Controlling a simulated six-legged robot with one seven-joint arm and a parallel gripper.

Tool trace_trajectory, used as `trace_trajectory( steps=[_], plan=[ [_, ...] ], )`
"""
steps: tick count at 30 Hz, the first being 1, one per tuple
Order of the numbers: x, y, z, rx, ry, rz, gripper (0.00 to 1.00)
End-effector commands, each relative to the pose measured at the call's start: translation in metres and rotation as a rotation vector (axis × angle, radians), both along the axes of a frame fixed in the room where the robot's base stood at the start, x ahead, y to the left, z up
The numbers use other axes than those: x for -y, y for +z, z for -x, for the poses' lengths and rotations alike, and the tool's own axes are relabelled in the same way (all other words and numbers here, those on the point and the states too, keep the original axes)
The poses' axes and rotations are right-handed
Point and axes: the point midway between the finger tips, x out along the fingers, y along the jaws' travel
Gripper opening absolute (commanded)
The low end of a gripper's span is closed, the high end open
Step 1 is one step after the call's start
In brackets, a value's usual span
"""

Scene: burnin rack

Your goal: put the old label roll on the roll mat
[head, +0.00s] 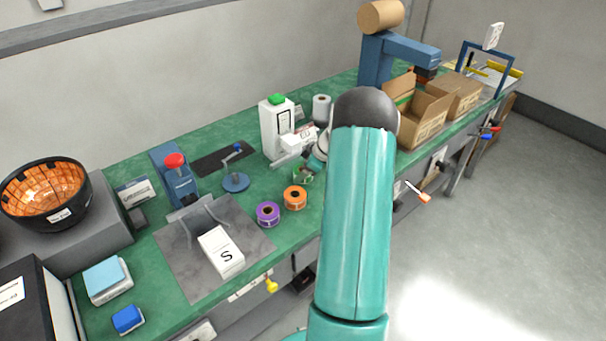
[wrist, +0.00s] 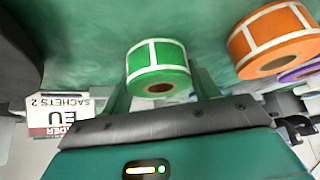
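My gripper (wrist: 160,88) is low over the green bench, with one finger on each side of a green label roll (wrist: 158,62). The fingers are very close to the roll's sides; I cannot tell if they press on it. In the head view my gripper (head: 303,175) is small and partly hidden by my arm. No roll is marked as old. A dark flat mat (head: 212,161) lies near the wall; I cannot tell if it is the roll mat.
A white label machine (head: 276,128) and a white roll (head: 321,107) stand behind my gripper. A blue-based stand (head: 235,182) is beside the dark mat. A grey mat (head: 186,272) carries a white box (head: 221,251). Open cartons (head: 424,120) stand at right.

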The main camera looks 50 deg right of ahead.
Motion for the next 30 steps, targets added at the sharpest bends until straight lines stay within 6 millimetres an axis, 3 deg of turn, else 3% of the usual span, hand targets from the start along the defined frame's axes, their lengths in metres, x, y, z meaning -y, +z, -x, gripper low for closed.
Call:
trace_trajectory(
  steps=[3, 13, 20, 30],
  plan=[
    [0.000, 0.000, 0.000, 0.000, -0.001, 0.001, 0.33],
    [0.000, 0.005, 0.000, 0.002, 0.000, 0.001, 0.33],
    [0.001, 0.033, -0.001, 0.003, 0.001, 0.003, 0.33],
    [-0.020, 0.099, 0.060, 0.000, -0.003, 0.003, 0.33]
  ],
)
